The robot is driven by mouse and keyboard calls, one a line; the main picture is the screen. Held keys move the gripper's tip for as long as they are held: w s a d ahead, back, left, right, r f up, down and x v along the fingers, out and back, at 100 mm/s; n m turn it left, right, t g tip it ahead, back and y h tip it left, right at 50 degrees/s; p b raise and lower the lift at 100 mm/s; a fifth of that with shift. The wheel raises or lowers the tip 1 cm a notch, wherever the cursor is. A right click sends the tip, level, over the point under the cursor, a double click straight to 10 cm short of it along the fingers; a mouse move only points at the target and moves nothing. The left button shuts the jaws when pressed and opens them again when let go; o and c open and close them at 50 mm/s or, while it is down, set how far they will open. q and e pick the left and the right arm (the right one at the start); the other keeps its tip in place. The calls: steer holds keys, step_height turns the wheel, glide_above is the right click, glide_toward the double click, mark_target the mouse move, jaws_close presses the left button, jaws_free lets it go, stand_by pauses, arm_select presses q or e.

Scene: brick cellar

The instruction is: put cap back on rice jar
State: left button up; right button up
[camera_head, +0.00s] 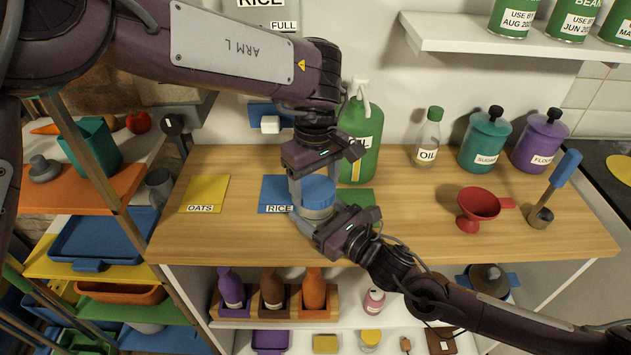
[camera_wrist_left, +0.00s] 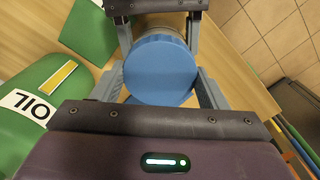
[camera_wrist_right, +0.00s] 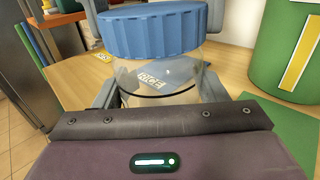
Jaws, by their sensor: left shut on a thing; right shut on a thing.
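The blue ribbed cap (camera_head: 318,193) sits level at the mouth of the clear rice jar (camera_wrist_right: 150,84); I cannot tell whether it is seated or threaded. My left gripper (camera_head: 314,187) comes down from above and is shut on the cap, with its fingers on both sides of it in the left wrist view (camera_wrist_left: 163,75). My right gripper (camera_head: 316,226) is shut on the jar's body from the front, below the cap. The jar stands upright at the blue RICE mat (camera_head: 272,190); whether its base touches the mat is hidden by my right gripper.
A large green oil can (camera_head: 362,140) stands close behind the jar. An oil bottle (camera_head: 428,140), teal sugar jar (camera_head: 484,142) and purple flour jar (camera_head: 540,142) stand at the back right. The yellow OATS mat (camera_head: 206,192) is empty.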

arm_select(q)
steer(key=m, duration=0.3)
steer(key=shift+m, duration=0.4)
steer(key=o, duration=0.9)
steer(key=shift+o, duration=0.2)
steer(key=shift+r, duration=2.3)
steer(key=shift+c, duration=0.4)
